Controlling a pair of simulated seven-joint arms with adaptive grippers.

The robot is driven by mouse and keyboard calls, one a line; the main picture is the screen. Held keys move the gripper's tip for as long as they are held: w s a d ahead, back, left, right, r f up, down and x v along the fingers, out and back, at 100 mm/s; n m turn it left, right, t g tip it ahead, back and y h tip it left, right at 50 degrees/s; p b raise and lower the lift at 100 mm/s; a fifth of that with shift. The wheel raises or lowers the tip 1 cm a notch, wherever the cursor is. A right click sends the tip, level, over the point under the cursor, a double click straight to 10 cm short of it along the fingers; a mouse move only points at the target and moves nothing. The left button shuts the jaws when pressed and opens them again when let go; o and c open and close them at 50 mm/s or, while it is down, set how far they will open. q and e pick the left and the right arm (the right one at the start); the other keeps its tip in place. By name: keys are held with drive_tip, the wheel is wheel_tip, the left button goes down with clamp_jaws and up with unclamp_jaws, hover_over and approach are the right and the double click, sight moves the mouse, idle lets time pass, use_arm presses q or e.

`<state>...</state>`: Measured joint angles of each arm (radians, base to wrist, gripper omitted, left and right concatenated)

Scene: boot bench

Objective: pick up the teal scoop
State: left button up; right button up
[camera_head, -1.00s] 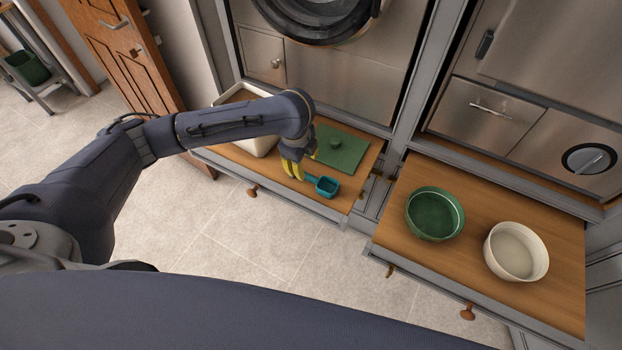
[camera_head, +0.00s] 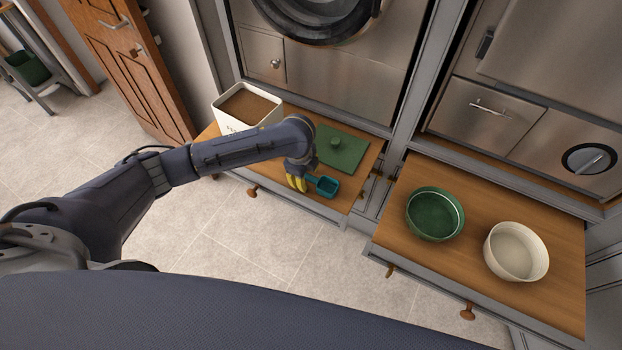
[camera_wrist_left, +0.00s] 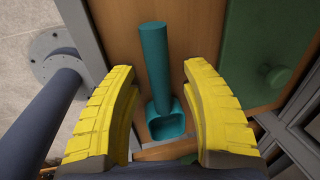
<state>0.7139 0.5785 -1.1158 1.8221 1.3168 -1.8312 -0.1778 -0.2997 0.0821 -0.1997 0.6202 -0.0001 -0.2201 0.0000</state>
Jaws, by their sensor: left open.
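The teal scoop (camera_head: 327,186) lies on the left wooden pull-out board, near its front right corner. In the left wrist view the scoop (camera_wrist_left: 155,60) shows its handle pointing up the picture and its cup near the bottom centre. My left gripper (camera_head: 297,184) is at the handle side of the scoop. In the left wrist view its yellow fingers (camera_wrist_left: 162,115) are open, one on each side of the scoop, with gaps to both sides. I cannot tell how high the fingertips are above the board. My right gripper is not in view.
A green lid (camera_head: 342,151) with a knob lies close behind the scoop. A cream bin (camera_head: 232,121) with brown contents stands at the board's left. A green bowl (camera_head: 435,214) and a cream bowl (camera_head: 516,252) stand on the right board (camera_head: 470,262). A gap separates the boards.

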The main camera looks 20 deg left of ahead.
use_arm(q)
clamp_jaws()
idle(0.4)
wheel_tip(320, 180, up, 20)
idle(1.0)
